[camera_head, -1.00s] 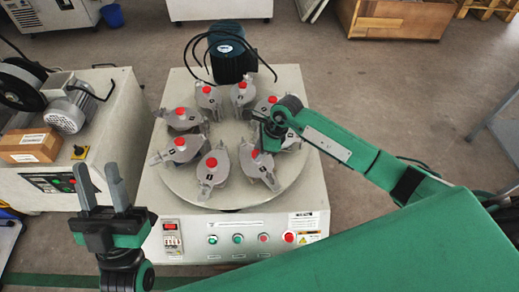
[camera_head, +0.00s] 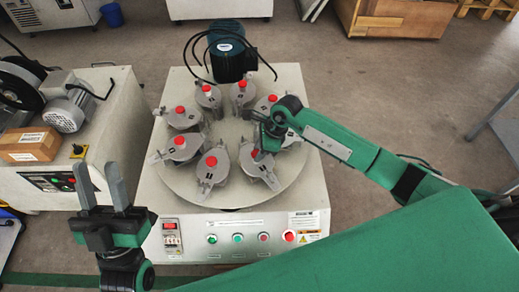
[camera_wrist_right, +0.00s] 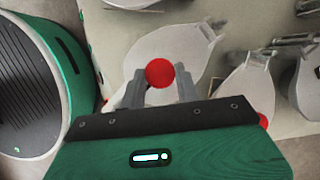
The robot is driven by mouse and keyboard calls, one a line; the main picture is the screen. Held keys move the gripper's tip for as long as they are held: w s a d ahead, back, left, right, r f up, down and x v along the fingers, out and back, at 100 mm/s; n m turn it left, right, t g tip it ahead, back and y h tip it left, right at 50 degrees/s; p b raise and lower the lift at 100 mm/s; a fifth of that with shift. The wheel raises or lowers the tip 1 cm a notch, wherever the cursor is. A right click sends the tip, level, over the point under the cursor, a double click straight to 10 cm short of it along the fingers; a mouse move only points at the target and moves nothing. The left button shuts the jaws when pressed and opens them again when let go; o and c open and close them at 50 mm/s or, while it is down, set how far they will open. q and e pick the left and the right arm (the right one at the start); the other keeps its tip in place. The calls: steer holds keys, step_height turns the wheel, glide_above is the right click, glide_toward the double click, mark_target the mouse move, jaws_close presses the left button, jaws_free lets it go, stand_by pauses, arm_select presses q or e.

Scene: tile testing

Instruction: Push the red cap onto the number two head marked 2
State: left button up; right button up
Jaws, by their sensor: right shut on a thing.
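Several grey heads with red caps stand in a ring on the round turntable (camera_head: 228,197). My right gripper (camera_head: 262,148) is over the front-right head (camera_head: 260,169) and partly hides it. In the right wrist view, the gripper's two fingers (camera_wrist_right: 161,84) are closed on either side of a red cap (camera_wrist_right: 160,73), which sits at the pale head (camera_wrist_right: 150,52) below. Whether the cap is fully seated cannot be told. The number on this head is not readable. My left gripper (camera_head: 99,172) is open and empty, left of the turntable machine.
Neighbouring capped heads (camera_head: 211,167) stand close on both sides. The machine's front panel (camera_head: 238,239) has buttons. A blue-green motor (camera_head: 227,55) with black cables stands behind. Another machine with a cardboard box (camera_head: 30,145) is at the left.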

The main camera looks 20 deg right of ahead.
steer(key=o, duration=1)
steer(key=shift+o, duration=0.5)
steer(key=o, duration=0.4)
steer(key=shift+r, duration=0.1)
steer(key=shift+r+p, duration=2.4)
steer(key=shift+r, duration=1.05)
